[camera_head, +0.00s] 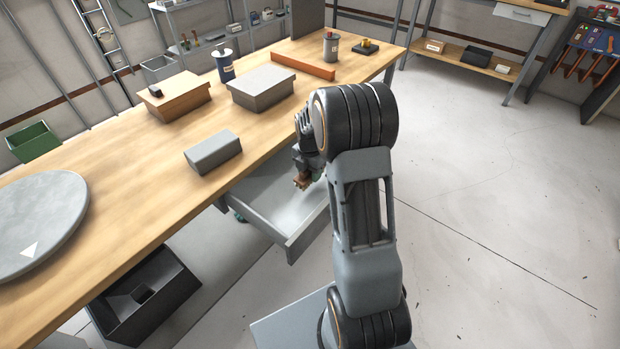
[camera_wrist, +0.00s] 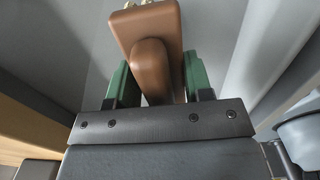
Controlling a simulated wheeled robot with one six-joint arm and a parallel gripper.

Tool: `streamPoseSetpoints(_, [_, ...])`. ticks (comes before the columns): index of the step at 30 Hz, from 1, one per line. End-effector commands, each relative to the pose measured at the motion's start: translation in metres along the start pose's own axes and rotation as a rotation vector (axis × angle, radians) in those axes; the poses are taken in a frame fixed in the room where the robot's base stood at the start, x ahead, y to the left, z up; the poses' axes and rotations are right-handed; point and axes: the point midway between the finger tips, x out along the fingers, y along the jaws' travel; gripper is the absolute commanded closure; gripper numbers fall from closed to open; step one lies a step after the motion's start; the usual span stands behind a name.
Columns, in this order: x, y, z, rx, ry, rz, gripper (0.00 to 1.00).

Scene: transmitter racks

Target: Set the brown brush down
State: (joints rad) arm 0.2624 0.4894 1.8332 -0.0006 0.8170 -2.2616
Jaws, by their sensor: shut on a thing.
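The brown brush (camera_wrist: 148,38) is between the two green fingers of my gripper (camera_wrist: 157,82) in the wrist view. My gripper is shut on it. In the head view the brush (camera_head: 301,181) shows as a small brown piece at the end of my gripper (camera_head: 308,170), over the open grey drawer (camera_head: 291,240) under the workbench. I cannot tell whether the brush touches the drawer floor. My arm hides part of the drawer's right side.
A dark bin (camera_head: 145,300) stands below. The floor at right is clear.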

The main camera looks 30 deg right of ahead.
Motion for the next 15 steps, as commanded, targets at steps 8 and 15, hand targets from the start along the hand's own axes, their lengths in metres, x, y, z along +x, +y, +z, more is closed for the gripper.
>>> streamPoseSetpoints(8, [0.033, 0.001, 0.002, 0.000, 0.002, -0.002, 0.72])
streamPoseSetpoints(15, [0.034, 0.001, 0.002, 0.000, 0.000, 0.000, 0.72])
